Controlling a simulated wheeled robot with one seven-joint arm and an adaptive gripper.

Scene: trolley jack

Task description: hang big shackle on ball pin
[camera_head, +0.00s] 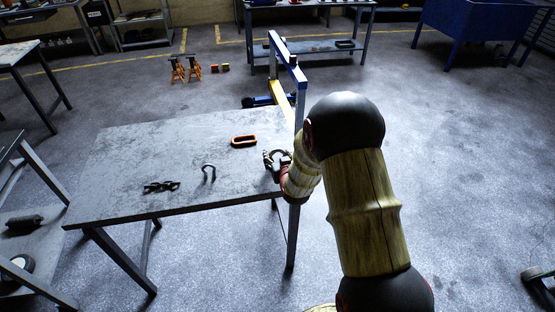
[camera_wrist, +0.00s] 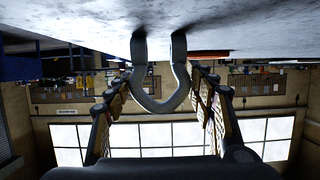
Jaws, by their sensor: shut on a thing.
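The big shackle (camera_head: 281,154) is a dark U-shaped piece at the right end of the grey table. In the wrist view the shackle (camera_wrist: 160,100) sits between my fingers, its curved bow toward my palm and its two ends at the tabletop. I cannot tell whether the ends touch it. My gripper (camera_head: 274,163) is shut on the bow, and it also shows in the wrist view (camera_wrist: 162,98) with one finger on each side. A smaller dark shackle (camera_head: 209,171) lies on the table to the left. I cannot make out the ball pin.
An orange-red link (camera_head: 244,141) and a dark chain (camera_head: 161,187) lie on the table (camera_head: 110,165). A blue crane-like frame (camera_head: 287,55) rises behind the table's right end, close to my arm. Orange jack stands (camera_head: 186,69) stand on the floor behind. The floor at right is mostly clear.

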